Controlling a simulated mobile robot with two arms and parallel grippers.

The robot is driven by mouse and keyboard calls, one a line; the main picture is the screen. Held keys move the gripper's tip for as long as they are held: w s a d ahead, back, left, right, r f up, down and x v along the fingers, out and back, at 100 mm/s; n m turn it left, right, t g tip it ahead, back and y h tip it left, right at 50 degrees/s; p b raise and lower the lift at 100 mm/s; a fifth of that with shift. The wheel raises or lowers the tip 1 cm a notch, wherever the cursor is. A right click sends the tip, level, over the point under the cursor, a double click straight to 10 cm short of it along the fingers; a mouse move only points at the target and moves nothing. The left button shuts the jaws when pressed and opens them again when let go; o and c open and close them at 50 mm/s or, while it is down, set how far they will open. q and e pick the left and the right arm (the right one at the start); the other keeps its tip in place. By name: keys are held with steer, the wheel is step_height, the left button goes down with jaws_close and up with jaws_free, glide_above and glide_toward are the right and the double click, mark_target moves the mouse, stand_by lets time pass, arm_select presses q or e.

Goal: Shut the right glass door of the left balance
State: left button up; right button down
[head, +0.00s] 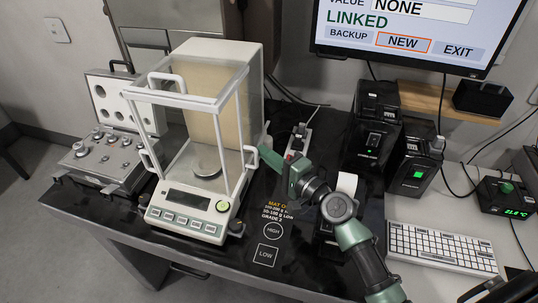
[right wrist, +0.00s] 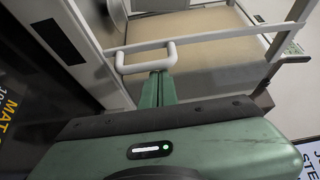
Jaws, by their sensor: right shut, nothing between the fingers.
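The left balance (head: 205,190) stands on the dark table, with a white-framed glass draft shield around a round pan (head: 207,161). The right glass door's white handle (head: 249,158) is close to the front right post; it also shows in the right wrist view (right wrist: 146,56). The glass is clear, so I cannot tell exactly how far the door stands open. My right gripper (head: 264,151) is shut and empty at the door's right side. In the right wrist view its fingertips (right wrist: 158,76) are right at the handle; contact is unclear. My left gripper is not in view.
A case of weights (head: 105,155) lies open left of the balance. A power strip (head: 299,140) and black boxes (head: 374,127) stand to the right, with a keyboard (head: 440,246) on the white table.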

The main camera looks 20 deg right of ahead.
steer(key=s+a+p, duration=0.2)
steer(key=s+a, duration=0.3)
steer(key=s, duration=0.3)
steer(key=shift+a, duration=0.2)
steer(key=shift+f, duration=0.15)
